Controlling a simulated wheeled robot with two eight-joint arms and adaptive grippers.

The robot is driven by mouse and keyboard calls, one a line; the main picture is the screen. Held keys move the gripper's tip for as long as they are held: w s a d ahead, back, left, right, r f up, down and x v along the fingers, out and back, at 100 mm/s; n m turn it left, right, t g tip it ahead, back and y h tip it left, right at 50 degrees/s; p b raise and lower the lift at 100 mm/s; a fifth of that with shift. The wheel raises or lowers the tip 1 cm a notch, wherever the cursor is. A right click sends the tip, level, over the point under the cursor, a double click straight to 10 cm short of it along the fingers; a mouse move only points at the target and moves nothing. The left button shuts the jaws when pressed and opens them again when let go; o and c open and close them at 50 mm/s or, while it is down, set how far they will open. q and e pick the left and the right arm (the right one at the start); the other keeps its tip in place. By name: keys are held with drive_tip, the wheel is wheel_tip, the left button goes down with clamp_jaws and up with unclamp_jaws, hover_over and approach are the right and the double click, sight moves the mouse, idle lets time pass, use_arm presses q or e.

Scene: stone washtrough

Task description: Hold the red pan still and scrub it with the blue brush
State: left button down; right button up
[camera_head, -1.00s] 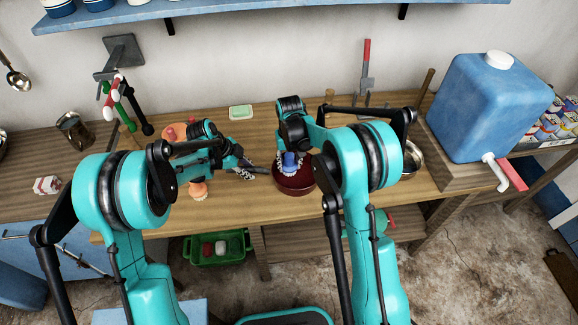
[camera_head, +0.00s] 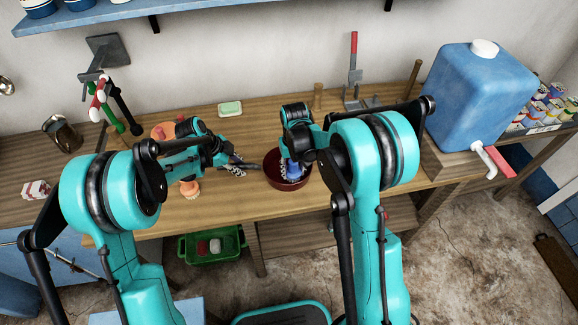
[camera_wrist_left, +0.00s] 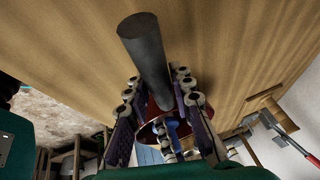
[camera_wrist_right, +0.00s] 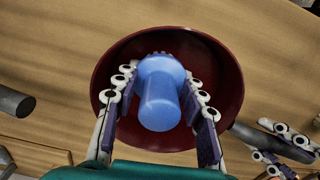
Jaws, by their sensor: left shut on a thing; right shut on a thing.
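The red pan (camera_head: 273,181) sits on the wooden table in front of me, its dark handle (camera_head: 247,166) pointing left. My left gripper (camera_head: 238,167) is shut on the handle, which runs between its fingers in the left wrist view (camera_wrist_left: 146,50). The blue brush (camera_wrist_right: 160,95) is upright inside the pan, its bristles toward the pan's floor. My right gripper (camera_wrist_right: 160,100) is shut on the brush, one finger on each side. The wrist view shows the pan's dark red interior (camera_wrist_right: 215,75) around it. Whether the bristles touch the floor is hidden.
Orange items (camera_head: 189,189) lie on the left of the table. A blue water container (camera_head: 478,95) with a red-handled tap stands at the right. A green crate (camera_head: 212,246) sits below the table.

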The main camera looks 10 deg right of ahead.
drive_tip(key=shift+s+d, duration=0.4)
drive_tip(key=shift+s, duration=0.3)
drive_tip(key=shift+w+a+f, duration=0.1)
drive_tip(key=shift+w+a, duration=0.55)
drive_tip(key=shift+w, duration=0.3)
drive_tip(key=shift+w+a, duration=0.7)
drive_tip(key=shift+w, duration=0.35)
wheel_tip(320, 180, up, 10)
drive_tip(key=w+d, duration=0.1)
drive_tip(key=w, duration=0.9)
